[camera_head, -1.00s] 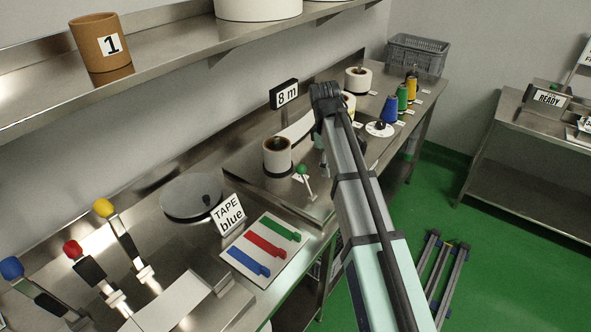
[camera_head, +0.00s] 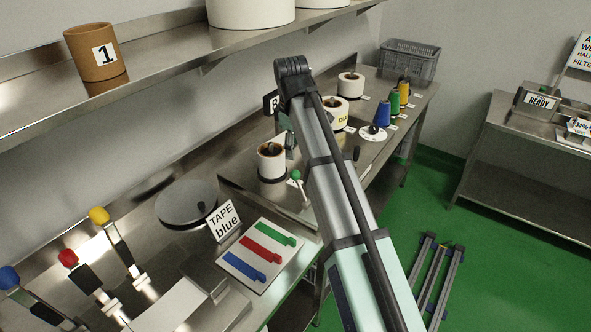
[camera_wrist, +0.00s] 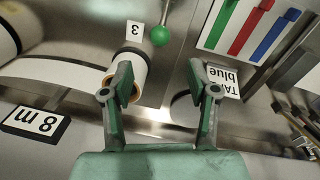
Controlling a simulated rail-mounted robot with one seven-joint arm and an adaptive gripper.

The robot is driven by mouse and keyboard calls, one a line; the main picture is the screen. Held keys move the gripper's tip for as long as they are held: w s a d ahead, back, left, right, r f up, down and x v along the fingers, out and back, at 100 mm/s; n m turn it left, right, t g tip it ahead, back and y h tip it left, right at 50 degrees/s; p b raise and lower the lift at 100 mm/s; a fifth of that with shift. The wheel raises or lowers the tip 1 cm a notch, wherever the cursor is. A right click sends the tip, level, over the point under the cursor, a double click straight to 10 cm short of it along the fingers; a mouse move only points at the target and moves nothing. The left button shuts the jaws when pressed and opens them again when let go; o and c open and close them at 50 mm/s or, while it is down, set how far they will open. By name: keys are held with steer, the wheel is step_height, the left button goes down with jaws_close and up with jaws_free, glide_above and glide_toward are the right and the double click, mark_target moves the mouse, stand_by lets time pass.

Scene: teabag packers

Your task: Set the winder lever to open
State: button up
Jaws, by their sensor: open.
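A lever with a green ball knob (camera_head: 296,175) stands on the steel plate beside a white roll (camera_head: 271,161). It leans a little to the left, knob up; I take it to be the winder lever. In the wrist view the green knob (camera_wrist: 160,36) is ahead of and apart from my gripper (camera_wrist: 160,88). My gripper is open and empty, its fingers spread. The left finger overlaps the end of the white roll (camera_wrist: 131,68) in the picture; I cannot tell if they touch. In the head view my gripper is mostly hidden behind my arm.
The 8 m sign (camera_wrist: 36,121) and the TAPE blue sign (camera_head: 223,221) stand near the roll. A board with green, red and blue strips (camera_head: 262,255) lies in front. Blue, red and yellow-knobbed levers (camera_head: 99,215) stand at left. A shelf (camera_head: 170,75) runs above.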

mark_target(296, 172)
steer(key=f+p, duration=0.1)
steer(key=f, duration=0.6)
steer(key=w+f+p, duration=0.1)
steer(key=f, duration=0.2)
steer(key=shift+d+f+p, duration=0.15)
steer(key=shift+f+p, duration=0.15)
steer(key=shift+f, duration=0.05)
jaws_close()
